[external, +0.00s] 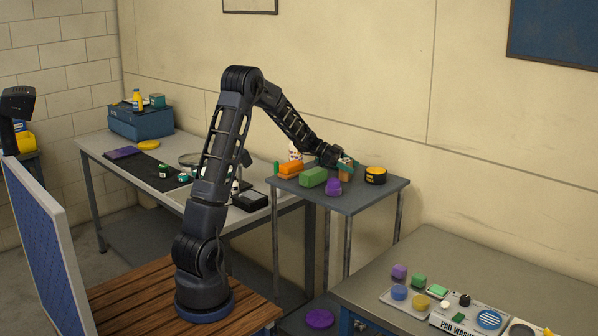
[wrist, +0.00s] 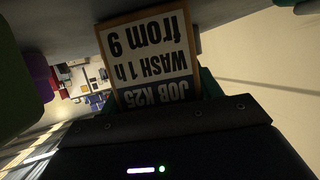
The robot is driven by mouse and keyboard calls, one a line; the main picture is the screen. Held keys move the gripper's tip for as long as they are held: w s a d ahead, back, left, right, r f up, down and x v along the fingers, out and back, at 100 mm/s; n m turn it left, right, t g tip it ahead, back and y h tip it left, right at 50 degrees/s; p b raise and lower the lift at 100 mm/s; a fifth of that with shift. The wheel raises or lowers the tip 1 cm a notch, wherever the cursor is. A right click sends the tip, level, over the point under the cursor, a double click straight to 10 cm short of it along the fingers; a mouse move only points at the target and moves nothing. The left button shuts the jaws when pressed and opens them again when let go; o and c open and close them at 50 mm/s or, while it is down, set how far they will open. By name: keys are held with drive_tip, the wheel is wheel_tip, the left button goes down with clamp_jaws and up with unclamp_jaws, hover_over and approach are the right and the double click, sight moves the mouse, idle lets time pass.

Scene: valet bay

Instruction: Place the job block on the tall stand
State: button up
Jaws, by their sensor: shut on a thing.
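The job block (wrist: 150,50) is tan-edged with a white label reading JOB K25, WASH 1 h from 9, upside down in the wrist view. My gripper (external: 343,163) is shut on it, with teal fingertips at its sides. In the external view the job block (external: 345,174) shows as a small tan piece below the fingertips. The tall stand (external: 368,196) has a grey top and thin legs. The block is over or on the stand's top, between the green block and the black and yellow tin. I cannot tell whether it touches the top.
On the stand are an orange block (external: 290,168), a green block (external: 313,177), a purple item (external: 333,187), a black and yellow tin (external: 375,176) and a white bottle (external: 295,152). The stand's front right is bare. A lower grey bench (external: 450,255) with small pads stands at right.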

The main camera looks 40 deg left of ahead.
drive_tip(key=o, duration=1)
drive_tip(key=shift+f, duration=0.1)
drive_tip(key=shift+o, duration=0.2)
drive_tip(key=shift+a+r, duration=0.15)
drive_tip(key=shift+r, duration=0.05)
drive_tip(key=v, duration=1.2)
wheel_tip(320, 180, up, 15)
drive_tip(key=s+n+t+y, duration=0.2)
drive_tip(key=n+t+y, duration=0.4)
drive_tip(key=t+y, duration=0.35)
drive_tip(key=s+f+n+g+y, duration=0.1)
drive_tip(key=s+n+g+y, duration=0.2)
drive_tip(key=s, duration=0.8)
drive_tip(key=s+f+n+g+y, duration=0.1)
drive_tip(key=s+f+n+y, duration=0.2)
drive_tip(key=s, duration=0.8)
drive_tip(key=s+d+f+g+h, duration=0.1)
drive_tip(key=s+d+f+g, duration=0.2)
drive_tip(key=s, duration=0.6)
drive_tip(key=s+d+f+n+g+h, duration=0.1)
drive_tip(key=s+d+f, duration=0.4)
drive_tip(key=s, duration=0.5)
drive_tip(key=shift+s+n+g+h, duration=0.35)
drive_tip(key=shift+g+h, duration=0.2)
drive_tip(key=shift+g, duration=0.4)
